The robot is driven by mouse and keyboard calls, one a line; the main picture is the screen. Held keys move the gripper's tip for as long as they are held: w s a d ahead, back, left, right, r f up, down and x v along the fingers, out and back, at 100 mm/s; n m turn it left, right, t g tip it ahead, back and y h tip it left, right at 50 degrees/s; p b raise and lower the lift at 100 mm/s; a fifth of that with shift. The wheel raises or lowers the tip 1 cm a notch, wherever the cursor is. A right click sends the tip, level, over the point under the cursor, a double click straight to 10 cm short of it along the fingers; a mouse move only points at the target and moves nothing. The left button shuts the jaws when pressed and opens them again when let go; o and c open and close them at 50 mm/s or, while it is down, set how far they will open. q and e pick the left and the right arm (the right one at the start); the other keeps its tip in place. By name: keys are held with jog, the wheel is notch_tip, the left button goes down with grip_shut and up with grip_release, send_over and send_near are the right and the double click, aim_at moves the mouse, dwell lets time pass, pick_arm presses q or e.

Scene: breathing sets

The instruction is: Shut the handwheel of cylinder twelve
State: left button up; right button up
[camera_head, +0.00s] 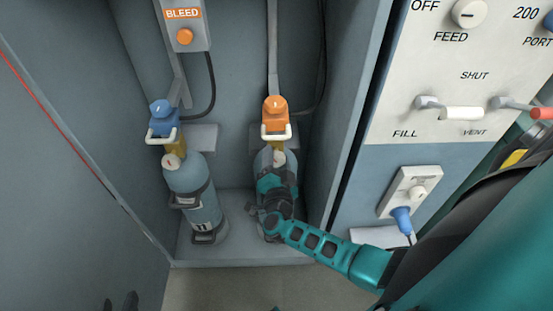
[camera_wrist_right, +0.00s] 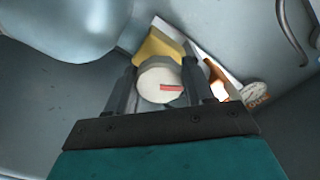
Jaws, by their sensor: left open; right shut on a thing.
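Two gas cylinders stand in the cabinet. The left one (camera_head: 194,195) carries the number 11 and a blue valve fitting (camera_head: 162,118). The right one (camera_head: 263,160), with an orange fitting (camera_head: 275,115), is largely covered by my right arm and its number is hidden. Its white round handwheel (camera_head: 279,158) sits below a yellow neck. In the right wrist view the handwheel (camera_wrist_right: 158,82) shows a red mark, between the two fingers of my right gripper (camera_wrist_right: 165,90), which is shut on it. My left gripper (camera_head: 121,302) is open and empty at the lower left edge.
An orange button box marked BLEED (camera_head: 186,25) hangs on the back wall. A panel (camera_head: 400,120) with levers and a blue-plugged socket (camera_head: 410,192) stands at the right. The cabinet's side walls flank the cylinders. The floor in front is clear.

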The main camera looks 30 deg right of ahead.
jog(key=shift+c, duration=1.2)
jog(key=m+b, duration=0.1)
jog(key=m, duration=0.2)
jog(key=shift+d+m+b, duration=0.1)
jog(key=shift+m+b, duration=0.55)
jog(key=shift+m, duration=0.85)
jog(key=o, duration=1)
jog(key=shift+o, duration=0.2)
